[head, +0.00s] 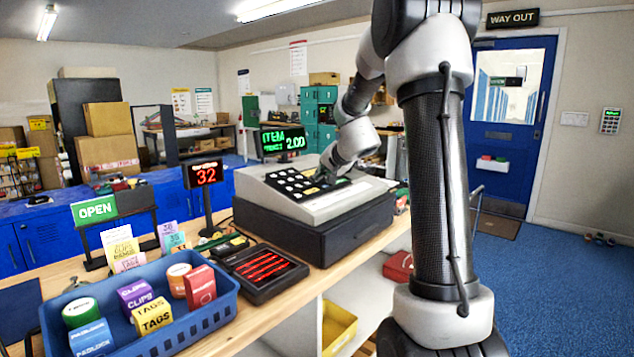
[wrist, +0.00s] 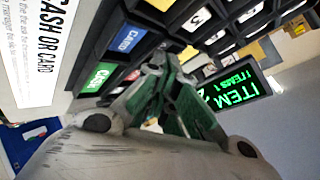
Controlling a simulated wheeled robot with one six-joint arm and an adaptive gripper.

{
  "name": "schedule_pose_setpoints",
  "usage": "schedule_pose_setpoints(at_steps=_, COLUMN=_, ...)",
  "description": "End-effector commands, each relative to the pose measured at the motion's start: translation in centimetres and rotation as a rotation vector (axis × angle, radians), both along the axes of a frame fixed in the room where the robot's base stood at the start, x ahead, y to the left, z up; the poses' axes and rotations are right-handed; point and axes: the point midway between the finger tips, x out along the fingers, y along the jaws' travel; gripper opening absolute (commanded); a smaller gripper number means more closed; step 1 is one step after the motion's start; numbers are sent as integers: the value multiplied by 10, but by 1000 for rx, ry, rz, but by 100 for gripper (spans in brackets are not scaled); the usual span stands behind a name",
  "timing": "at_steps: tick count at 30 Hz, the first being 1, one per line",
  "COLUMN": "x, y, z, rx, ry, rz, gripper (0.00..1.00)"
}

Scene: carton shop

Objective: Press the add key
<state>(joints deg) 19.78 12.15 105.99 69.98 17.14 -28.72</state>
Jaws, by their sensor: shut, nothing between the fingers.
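The cash register (head: 315,205) stands on the counter with a dark keypad (head: 290,184) of pale keys on its sloped top. The wrist view shows a green CASH key (wrist: 97,77), a blue CARD key (wrist: 128,38) and a white key marked 3 (wrist: 197,17). I cannot make out which key is the add key. My gripper (wrist: 156,62) is shut and empty, its tips close over dark keys beside the CARD key; contact cannot be told. It hides some keys. In the head view my gripper (head: 322,176) is small, at the keypad's right side.
The register's display (head: 283,140) reads ITEM and 2.00 in green. A red 32 sign (head: 206,174), a black tray with red strips (head: 264,270) and a blue basket of small boxes (head: 225,290) stand on the counter left of the register. Blue floor is open at right.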

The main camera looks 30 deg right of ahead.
Motion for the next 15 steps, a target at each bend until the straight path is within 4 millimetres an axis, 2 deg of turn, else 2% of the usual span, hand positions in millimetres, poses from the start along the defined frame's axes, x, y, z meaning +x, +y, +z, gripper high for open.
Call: schedule_pose_setpoints(at_steps=15, x=-3, y=-1, z=16, rx=0, ry=0, rz=0, gripper=0)
